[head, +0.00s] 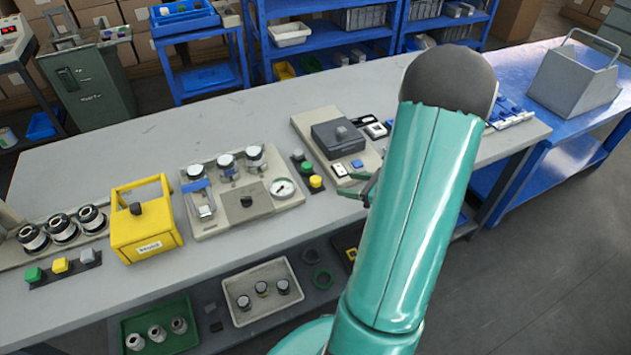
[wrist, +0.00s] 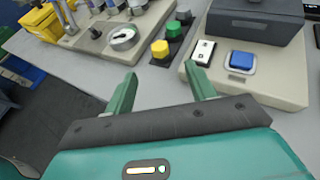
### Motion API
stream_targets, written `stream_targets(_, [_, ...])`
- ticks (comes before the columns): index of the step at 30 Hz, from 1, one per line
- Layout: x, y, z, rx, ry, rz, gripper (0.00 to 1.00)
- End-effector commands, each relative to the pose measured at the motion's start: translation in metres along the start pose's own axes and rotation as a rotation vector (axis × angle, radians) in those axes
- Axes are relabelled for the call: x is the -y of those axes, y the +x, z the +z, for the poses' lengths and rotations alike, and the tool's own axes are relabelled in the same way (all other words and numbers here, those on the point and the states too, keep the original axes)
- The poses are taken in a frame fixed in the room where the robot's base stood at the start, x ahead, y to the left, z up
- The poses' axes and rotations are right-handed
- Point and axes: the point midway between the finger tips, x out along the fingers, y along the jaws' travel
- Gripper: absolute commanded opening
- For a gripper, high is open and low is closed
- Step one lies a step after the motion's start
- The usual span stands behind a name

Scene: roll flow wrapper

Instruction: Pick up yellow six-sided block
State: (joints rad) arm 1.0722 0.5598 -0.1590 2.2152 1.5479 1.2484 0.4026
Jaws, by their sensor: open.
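The yellow six-sided block (head: 316,182) sits at the near end of a short dark strip, in front of a green block (head: 307,169) and a dark block (head: 298,156). In the wrist view the yellow block (wrist: 160,49) lies just beyond my fingertips, between their lines. My gripper (head: 353,184) is to the right of the block in the head view, partly hidden by my arm. In the wrist view my gripper (wrist: 161,73) is open, with nothing between its fingers and a gap to the block.
A gauge panel (head: 232,218) stands left of the strip. A beige unit with a grey box (head: 338,137), a white switch and a blue button (wrist: 242,60) stands close on the right. Another yellow block (head: 60,265) is at far left. Bare bench lies in front.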

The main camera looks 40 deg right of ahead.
Motion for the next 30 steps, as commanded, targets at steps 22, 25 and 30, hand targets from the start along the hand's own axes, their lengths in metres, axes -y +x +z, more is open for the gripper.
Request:
stream_targets(22, [-0.002, 0.102, 0.002, -0.001, -0.004, 0.006, 0.55])
stream_targets(25, [-0.002, 0.113, 0.002, -0.001, -0.003, 0.005, 0.55])
stream_targets(30, [-0.001, 0.116, 0.003, 0.000, -0.003, 0.003, 0.55])
